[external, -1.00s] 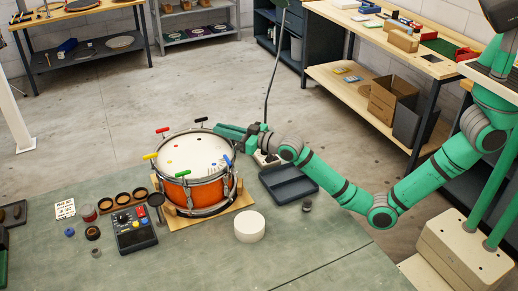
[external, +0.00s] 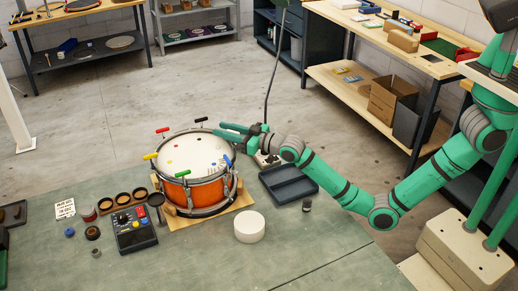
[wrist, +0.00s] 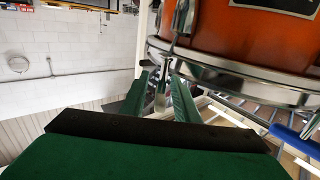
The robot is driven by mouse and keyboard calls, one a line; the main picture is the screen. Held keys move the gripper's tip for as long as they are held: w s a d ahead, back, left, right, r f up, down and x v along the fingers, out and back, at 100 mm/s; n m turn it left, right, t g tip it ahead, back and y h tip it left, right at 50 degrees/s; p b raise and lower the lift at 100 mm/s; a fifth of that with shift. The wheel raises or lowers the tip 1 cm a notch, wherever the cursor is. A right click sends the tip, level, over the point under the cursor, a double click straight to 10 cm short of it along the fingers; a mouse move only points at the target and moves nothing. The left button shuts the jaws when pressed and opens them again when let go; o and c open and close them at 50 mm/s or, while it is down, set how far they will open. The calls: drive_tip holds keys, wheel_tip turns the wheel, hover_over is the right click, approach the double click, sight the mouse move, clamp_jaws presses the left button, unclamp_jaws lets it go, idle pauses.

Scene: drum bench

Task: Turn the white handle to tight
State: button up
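The orange drum (external: 200,190) stands on a wooden base on the bench, with coloured handles around its rim. My gripper (external: 217,129) is at the drum's far right rim in the external view. In the wrist view its two green fingers (wrist: 160,85) are apart, with a pale, slim upright piece (wrist: 161,92) between them, beside the chrome hoop. This piece looks like the white handle, though its colour is hard to tell. I cannot make out the white handle in the external view; my gripper covers that spot. No firm grip on it shows.
The blue handle (wrist: 295,140) is close by at right in the wrist view. Red (external: 162,130), black (external: 201,120), yellow (external: 150,156) and green (external: 182,173) handles stick out around the rim. A dark tray (external: 290,185) and a white round block (external: 249,227) lie near the drum.

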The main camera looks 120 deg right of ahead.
drive_tip(key=v, duration=1)
drive_tip(key=shift+s+r, duration=0.1)
